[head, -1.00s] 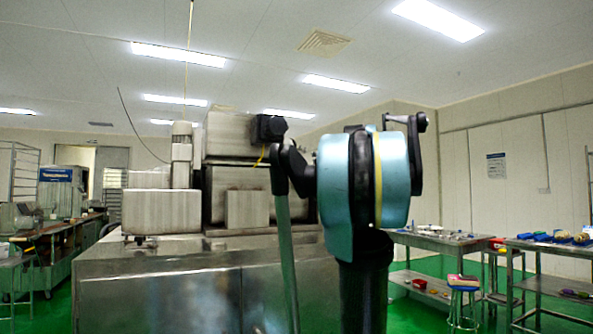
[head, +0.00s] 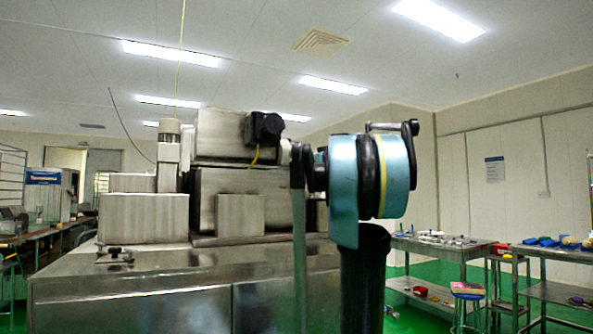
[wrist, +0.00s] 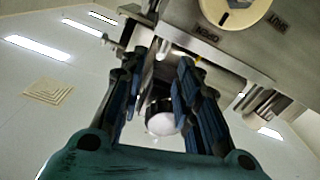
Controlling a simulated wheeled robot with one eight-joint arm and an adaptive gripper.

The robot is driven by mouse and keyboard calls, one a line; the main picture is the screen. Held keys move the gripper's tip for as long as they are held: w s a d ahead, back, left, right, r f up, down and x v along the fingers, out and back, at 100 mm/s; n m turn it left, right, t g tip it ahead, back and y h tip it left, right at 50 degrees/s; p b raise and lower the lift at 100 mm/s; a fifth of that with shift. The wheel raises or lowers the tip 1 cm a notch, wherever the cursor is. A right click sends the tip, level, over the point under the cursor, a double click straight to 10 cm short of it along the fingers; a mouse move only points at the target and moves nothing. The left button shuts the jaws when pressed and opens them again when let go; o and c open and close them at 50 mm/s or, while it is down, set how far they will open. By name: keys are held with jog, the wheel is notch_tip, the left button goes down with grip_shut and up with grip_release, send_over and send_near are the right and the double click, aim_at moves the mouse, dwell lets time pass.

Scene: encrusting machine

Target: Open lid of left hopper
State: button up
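The steel encrusting machine (head: 180,305) fills the left and middle of the head view. Metal boxes stand on its top, including a low one at left (head: 143,218) and a taller upper one (head: 215,135). I cannot tell which is the left hopper or see its lid clearly. In the wrist view, my gripper (wrist: 160,95) is open, its blue-padded fingers spread apart. A shiny round-ended cylinder (wrist: 160,122) shows between them; contact is not clear. Above is a metal panel (wrist: 235,45) with a cream dial (wrist: 235,10) marked OPEN and SHUT. My fingertips are not clear in the head view.
A metal knob (wrist: 258,103) sticks out from the panel at right in the wrist view. A table with small items (head: 440,240) and a blue-topped stool (head: 467,288) stand at right in the head view. Green floor shows between them and the machine.

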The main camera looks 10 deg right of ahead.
aim_at(300, 164)
jog(key=x, duration=1.1)
jog(key=shift+w+a+f, duration=0.1)
jog(key=shift+w, duration=0.05)
grip_shut()
